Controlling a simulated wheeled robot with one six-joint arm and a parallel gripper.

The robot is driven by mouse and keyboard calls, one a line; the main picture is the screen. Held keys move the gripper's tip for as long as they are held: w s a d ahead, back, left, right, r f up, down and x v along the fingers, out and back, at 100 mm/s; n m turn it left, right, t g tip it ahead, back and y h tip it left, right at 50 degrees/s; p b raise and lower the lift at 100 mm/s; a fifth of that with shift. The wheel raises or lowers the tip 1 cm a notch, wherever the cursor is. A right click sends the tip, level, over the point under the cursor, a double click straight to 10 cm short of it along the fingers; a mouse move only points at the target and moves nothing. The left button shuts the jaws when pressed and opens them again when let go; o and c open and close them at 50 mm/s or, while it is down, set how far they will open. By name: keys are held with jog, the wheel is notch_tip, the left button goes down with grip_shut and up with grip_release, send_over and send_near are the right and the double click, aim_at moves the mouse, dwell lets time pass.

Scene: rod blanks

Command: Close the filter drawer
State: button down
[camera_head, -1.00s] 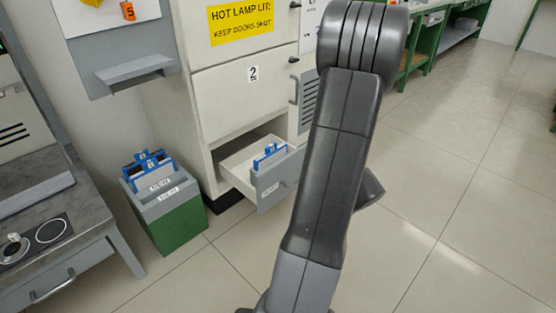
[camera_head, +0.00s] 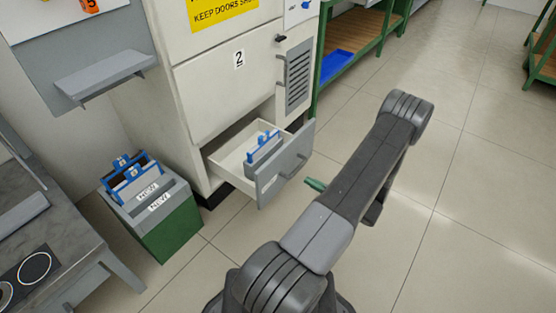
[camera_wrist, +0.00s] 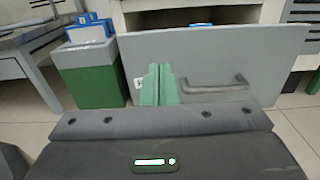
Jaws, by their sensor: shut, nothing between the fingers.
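The filter drawer (camera_head: 216,160) is pulled out at the bottom of the white cabinet, with a blue-framed filter (camera_head: 264,145) inside. Its grey front (camera_head: 284,167) has a dark bar handle; the front also shows broadly in the wrist view (camera_wrist: 220,58), with the handle (camera_wrist: 215,86) to the right of my fingers. My gripper (camera_wrist: 157,72) is shut and empty, its green fingertips pointing at the drawer front. In the head view the green fingertips (camera_head: 315,185) are just right of and below the front. I cannot tell whether they touch it.
A green-and-grey bin (camera_head: 165,225) with blue-framed filters stands left of the drawer. A grey bench (camera_head: 60,240) is at the left. A green shelf rack (camera_head: 345,60) stands behind right. The tiled floor at right is clear.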

aim_at(273, 161)
jog(key=b+x, duration=0.3)
jog(key=x, duration=1.1)
jog(key=shift+w+f, duration=0.1)
jog(key=shift+d, duration=0.1)
